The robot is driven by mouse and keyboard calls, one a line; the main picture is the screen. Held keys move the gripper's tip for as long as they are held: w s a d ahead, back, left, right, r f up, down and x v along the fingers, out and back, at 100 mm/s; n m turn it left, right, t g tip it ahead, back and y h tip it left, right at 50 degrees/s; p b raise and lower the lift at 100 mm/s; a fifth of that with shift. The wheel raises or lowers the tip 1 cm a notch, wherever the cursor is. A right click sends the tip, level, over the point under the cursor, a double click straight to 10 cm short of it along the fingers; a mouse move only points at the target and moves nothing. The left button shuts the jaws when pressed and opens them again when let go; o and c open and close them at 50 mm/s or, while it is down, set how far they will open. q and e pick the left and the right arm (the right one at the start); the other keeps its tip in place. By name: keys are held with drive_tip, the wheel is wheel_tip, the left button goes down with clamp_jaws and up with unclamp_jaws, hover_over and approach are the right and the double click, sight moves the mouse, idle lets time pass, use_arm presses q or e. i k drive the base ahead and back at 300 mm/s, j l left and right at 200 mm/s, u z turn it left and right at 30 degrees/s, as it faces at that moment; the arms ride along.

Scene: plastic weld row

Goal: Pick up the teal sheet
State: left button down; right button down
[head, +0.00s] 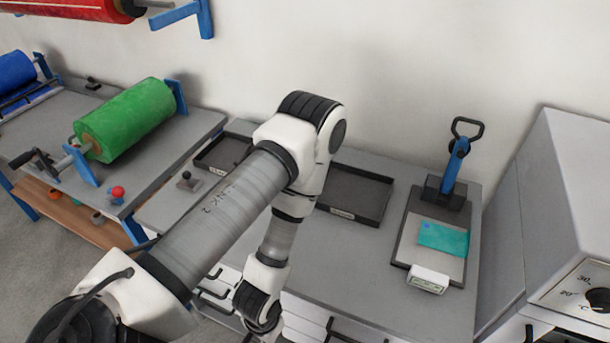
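The teal sheet (446,239) lies flat on the light plate of a bench device (408,243) at the right of the grey worktop. It is a small rectangle with a blue spot near its upper left corner. A blue lever with a dark loop handle (458,148) stands upright at the plate's back, behind the sheet. A white box with a small display (428,280) sits at the plate's front edge. My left arm comes in from the lower left and bends down at the picture's middle, left of the sheet. No gripper fingers show for either hand.
A dark tray (351,216) lies left of the device, and another (222,150) is partly behind my arm. A green roll (131,119) sits on the left bench. A grey cabinet with a dial (565,190) stands close on the right. Bare worktop (350,257) lies before the trays.

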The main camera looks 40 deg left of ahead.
sight(447, 240)
drive_tip(key=k+l, duration=0.1)
drive_tip(key=l, duration=1.1)
drive_tip(key=k+l+z, duration=0.1)
drive_tip(key=l, duration=1.15)
